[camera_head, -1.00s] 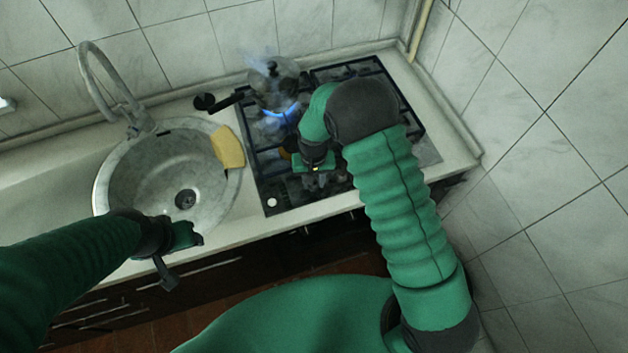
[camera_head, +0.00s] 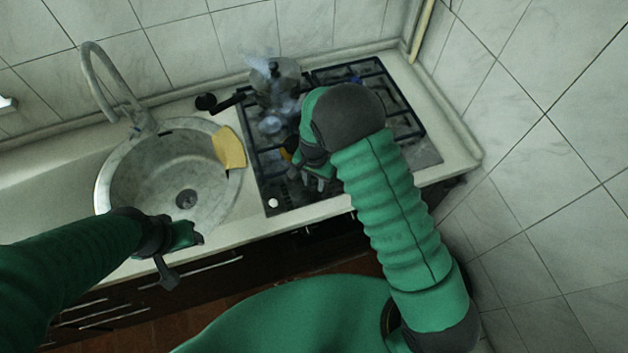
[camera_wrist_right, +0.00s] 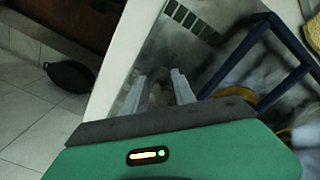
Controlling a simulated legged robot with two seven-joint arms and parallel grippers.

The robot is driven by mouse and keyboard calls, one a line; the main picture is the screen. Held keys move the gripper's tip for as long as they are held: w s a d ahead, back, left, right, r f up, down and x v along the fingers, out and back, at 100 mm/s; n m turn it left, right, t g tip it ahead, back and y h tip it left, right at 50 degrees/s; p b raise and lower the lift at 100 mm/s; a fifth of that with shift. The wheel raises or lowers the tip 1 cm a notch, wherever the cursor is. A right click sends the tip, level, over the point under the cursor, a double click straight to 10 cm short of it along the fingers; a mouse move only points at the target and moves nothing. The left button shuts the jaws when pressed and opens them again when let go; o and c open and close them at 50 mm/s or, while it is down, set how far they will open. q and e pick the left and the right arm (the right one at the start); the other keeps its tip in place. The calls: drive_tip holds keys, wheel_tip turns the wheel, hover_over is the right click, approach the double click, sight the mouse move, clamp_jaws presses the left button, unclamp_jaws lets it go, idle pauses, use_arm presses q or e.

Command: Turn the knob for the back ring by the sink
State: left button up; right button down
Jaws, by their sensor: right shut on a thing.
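The hob (camera_head: 430,152) lies right of the round sink (camera_head: 118,160). A grey lidded pot (camera_head: 278,78) stands on the back ring nearest the sink, with pale vapour by it and no clear flame under it. My right gripper (camera_head: 316,184) is low over the hob's front. In the right wrist view its fingers (camera_wrist_right: 158,88) are shut on a greyish knob (camera_wrist_right: 158,95), which they partly hide. A small white knob (camera_head: 272,203) shows at the hob's front left corner. My left gripper (camera_head: 188,236) is over the sink's front edge; its jaws are unclear.
A yellow cloth (camera_head: 229,148) lies on the sink's right rim. The pot's black handle (camera_head: 228,102) points left towards the sink. The tap (camera_head: 105,85) stands behind the sink. A tiled wall (camera_head: 550,150) bounds the right side.

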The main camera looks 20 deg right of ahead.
drive_tip(key=shift+w+d+r, duration=0.1)
drive_tip(key=shift+w+r, duration=0.1)
drive_tip(key=shift+w, duration=0.15)
drive_tip(key=c, duration=1.4)
unclamp_jaws()
drive_tip(key=o, duration=0.3)
drive_tip(key=shift+f, duration=0.1)
drive_tip(key=shift+o, duration=0.4)
drive_tip(key=shift+f, duration=0.1)
drive_tip(key=shift+s, duration=0.1)
wheel_tip(320, 180, up, 17)
drive_tip(key=b, duration=0.1)
drive_tip(key=shift+b, duration=0.4)
drive_tip(key=shift+f, duration=0.15)
